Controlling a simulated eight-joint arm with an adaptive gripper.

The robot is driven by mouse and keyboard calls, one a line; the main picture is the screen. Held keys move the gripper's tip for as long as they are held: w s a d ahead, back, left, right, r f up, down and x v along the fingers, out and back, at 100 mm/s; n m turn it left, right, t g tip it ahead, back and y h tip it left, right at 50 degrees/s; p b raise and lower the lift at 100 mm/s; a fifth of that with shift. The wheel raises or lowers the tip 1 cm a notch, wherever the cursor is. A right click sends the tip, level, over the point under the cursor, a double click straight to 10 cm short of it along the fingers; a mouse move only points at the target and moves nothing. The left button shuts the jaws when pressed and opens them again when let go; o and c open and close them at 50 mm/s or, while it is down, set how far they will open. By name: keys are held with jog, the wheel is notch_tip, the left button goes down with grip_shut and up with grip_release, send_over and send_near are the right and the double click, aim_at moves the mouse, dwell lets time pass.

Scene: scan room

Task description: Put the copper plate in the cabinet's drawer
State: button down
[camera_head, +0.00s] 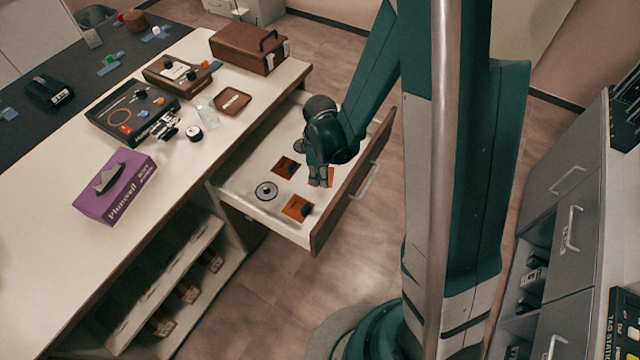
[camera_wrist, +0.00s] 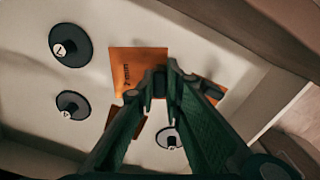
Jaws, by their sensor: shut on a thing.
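The cabinet's drawer (camera_head: 240,191) is pulled out, with a white floor and a brown front. My gripper (camera_head: 321,181) is down inside it, near the front panel. The fingers are shut on a copper plate (camera_head: 331,175), which the gripper partly hides. In the wrist view, my fingertips (camera_wrist: 168,82) cover part of this orange plate (camera_wrist: 130,68), which bears a printed marking. I cannot tell whether it touches the drawer floor. Two other orange plates with dark knobs, one farther back (camera_head: 283,164) and one nearer (camera_head: 294,208), lie in the drawer.
A round disc (camera_head: 266,191) lies in the drawer; round dark pieces (camera_wrist: 70,45) show in the wrist view. The drawer front has a metal handle (camera_head: 364,182). The white counter (camera_head: 190,190) holds a purple box (camera_head: 115,185), a black tray (camera_head: 130,118) and a brown case (camera_head: 248,48).

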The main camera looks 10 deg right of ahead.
jog(key=shift+f+b, duration=0.6)
jog(key=shift+f, duration=1.25)
jog(key=shift+f, duration=0.1)
jog(key=c, duration=2.5)
grip_release()
jog(key=shift+o, duration=0.2)
jog(key=shift+r+p, duration=1.85)
jog(key=shift+r, duration=4.25)
